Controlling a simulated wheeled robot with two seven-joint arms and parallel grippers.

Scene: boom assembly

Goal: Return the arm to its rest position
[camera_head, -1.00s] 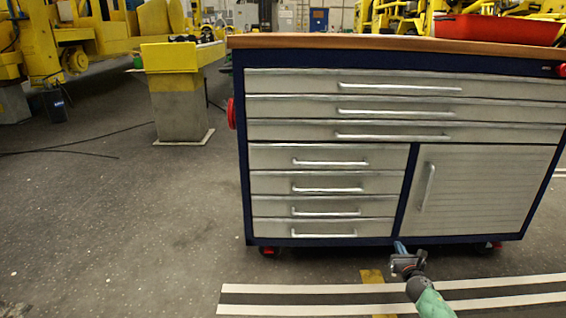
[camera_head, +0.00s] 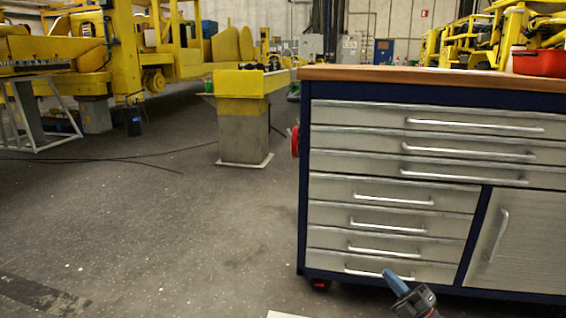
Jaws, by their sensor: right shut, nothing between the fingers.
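My right gripper (camera_head: 396,281) shows at the bottom of the head view, right of centre. Its blue-grey fingers are shut with nothing between them and point up and to the left. It appears in front of the lowest small drawer of the tool cabinet (camera_head: 304,200), which has several metallic drawers in a dark blue frame. I cannot tell its exact distance from the cabinet. Most of my right arm is below the picture. My left gripper is not in view.
A red tray (camera_head: 540,63) is on the cabinet's wooden top (camera_head: 400,76). A yellow-topped concrete pedestal (camera_head: 244,135) stands to the left, near yellow machinery (camera_head: 150,45). Black cables (camera_head: 110,160) lie on the floor. The grey floor (camera_head: 170,235) at left is open.

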